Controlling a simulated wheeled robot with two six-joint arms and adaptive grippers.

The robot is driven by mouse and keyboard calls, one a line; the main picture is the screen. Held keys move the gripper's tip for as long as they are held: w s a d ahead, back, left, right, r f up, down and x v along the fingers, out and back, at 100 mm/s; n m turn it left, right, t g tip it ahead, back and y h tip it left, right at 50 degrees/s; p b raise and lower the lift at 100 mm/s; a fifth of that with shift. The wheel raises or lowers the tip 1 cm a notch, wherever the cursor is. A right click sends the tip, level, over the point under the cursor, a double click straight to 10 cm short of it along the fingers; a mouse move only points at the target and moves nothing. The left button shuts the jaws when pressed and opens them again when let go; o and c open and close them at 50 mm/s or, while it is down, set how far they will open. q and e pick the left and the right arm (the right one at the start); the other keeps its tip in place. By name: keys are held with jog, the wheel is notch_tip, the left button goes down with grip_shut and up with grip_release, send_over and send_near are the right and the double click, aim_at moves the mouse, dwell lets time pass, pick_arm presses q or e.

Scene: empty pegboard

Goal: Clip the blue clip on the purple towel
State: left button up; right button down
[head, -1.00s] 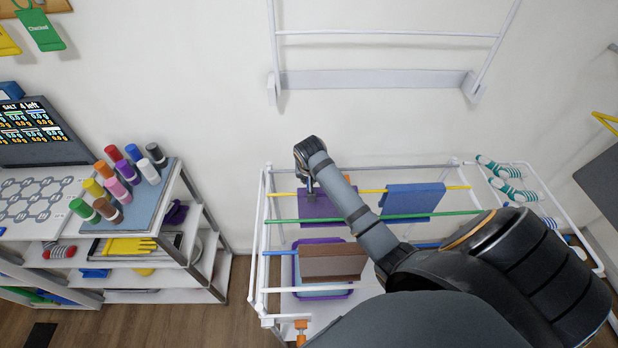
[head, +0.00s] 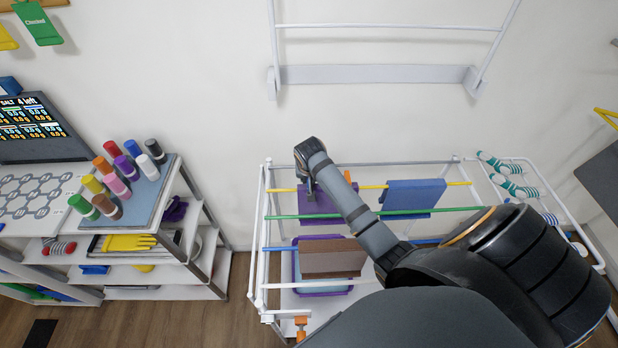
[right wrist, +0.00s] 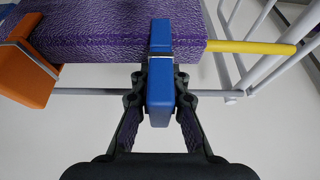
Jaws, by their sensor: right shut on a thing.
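The purple towel (head: 318,205) hangs over the yellow rod of the drying rack, partly hidden by my right arm. It fills the top of the right wrist view (right wrist: 110,30). The blue clip (right wrist: 160,65) is between the fingers of my right gripper (right wrist: 158,95), which is shut on it. The clip's far end overlaps the towel near its end in that view; whether its jaws straddle the cloth I cannot tell. In the head view my right gripper (head: 310,188) is at the towel's left part. My left gripper is not in view.
An orange clip (right wrist: 25,75) sits on the towel's other end. A blue towel (head: 413,196) hangs on the same yellow rod, right of the arm. The green rod (head: 450,211) and a brown towel (head: 332,258) are nearer. White rack bars surround the towels.

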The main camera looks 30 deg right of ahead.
jog(key=shift+s+r+p, duration=0.1)
jog(key=shift+r+p, duration=0.3)
jog(key=shift+r, duration=0.6)
jog(key=shift+f, duration=0.95)
dwell(0.7)
jog(key=shift+f, duration=0.1)
jog(key=c, duration=1.3)
grip_release()
jog(key=v, duration=1.1)
jog(key=shift+a+r, duration=0.1)
jog(key=shift+r, duration=0.35)
